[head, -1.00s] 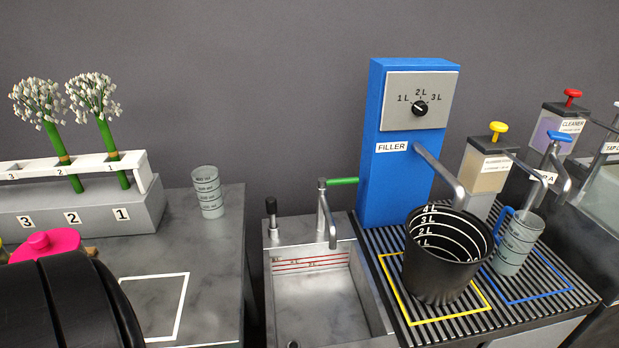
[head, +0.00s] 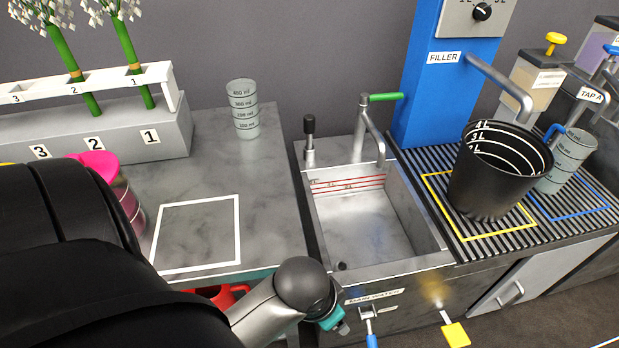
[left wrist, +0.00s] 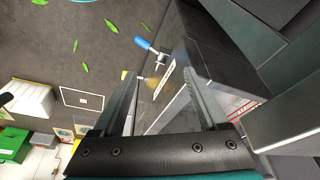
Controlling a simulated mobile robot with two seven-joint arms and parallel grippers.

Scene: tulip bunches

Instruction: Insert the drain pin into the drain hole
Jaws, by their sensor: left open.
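The drain pin (head: 309,138), a metal stem with a black knob, stands upright on the back-left rim of the sink (head: 424,264) in the head view. The drain hole (head: 342,266) is a small dark circle at the front of the basin floor, with nothing in it. My left gripper (head: 335,322) is low in front of the sink, below its front edge, well away from the pin. Its two fingers are apart and empty in the left wrist view (left wrist: 160,78). The pin cannot be made out in that view. My right gripper is not in view.
A tap with a green lever (head: 386,97) arches over the sink's back. Blue-handled (head: 371,340) and yellow-handled (head: 455,335) valves project from the sink front. A black bucket (head: 490,190) stands right of the sink and a measuring cup (head: 243,112) left of it.

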